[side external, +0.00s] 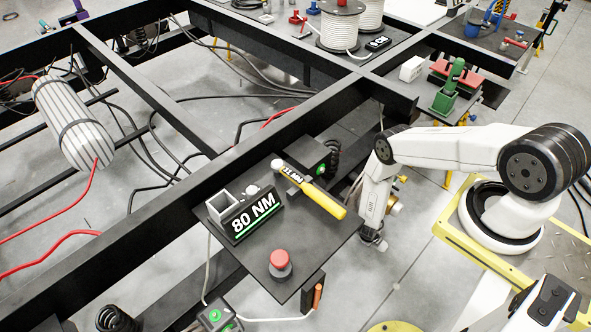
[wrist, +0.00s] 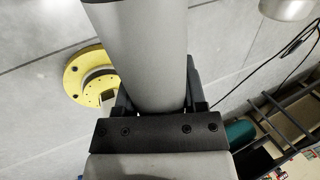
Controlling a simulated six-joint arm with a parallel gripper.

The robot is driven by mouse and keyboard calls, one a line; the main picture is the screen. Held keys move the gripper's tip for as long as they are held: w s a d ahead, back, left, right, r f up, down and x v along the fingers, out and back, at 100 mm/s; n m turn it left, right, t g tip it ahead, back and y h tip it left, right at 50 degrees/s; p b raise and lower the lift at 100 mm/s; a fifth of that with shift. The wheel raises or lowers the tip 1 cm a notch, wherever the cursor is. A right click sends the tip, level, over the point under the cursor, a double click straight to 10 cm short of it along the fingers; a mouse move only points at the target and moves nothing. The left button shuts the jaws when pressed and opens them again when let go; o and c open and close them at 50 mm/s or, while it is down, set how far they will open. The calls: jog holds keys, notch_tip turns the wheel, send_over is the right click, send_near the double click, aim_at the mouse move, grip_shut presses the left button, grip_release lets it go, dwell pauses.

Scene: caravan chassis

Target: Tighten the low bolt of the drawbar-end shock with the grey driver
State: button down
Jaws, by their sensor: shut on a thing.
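In the wrist view my gripper (wrist: 158,108) is shut on a thick grey cylinder (wrist: 145,50), which looks like the body of the grey driver. Its far end runs out of the top of the picture. In the side view my white arm reaches down beside the black frame, with my wrist (side external: 372,238) low at the right of a small black shelf (side external: 325,248). The driver's tip cannot be made out there. Black coil shocks show beside the frame, one behind the shelf (side external: 332,153) and one at the bottom left (side external: 113,318). No low bolt can be made out.
The shelf carries an 80 NM sign (side external: 253,216), a red button (side external: 280,262) and a yellow-handled tool (side external: 325,200). Boxes with green lights (side external: 323,168) sit near the shocks. A yellow round base (wrist: 88,76) stands on open grey floor.

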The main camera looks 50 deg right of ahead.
jog(key=shift+s+f, duration=0.2)
jog(key=shift+f, duration=0.25)
jog(key=shift+w, duration=0.15)
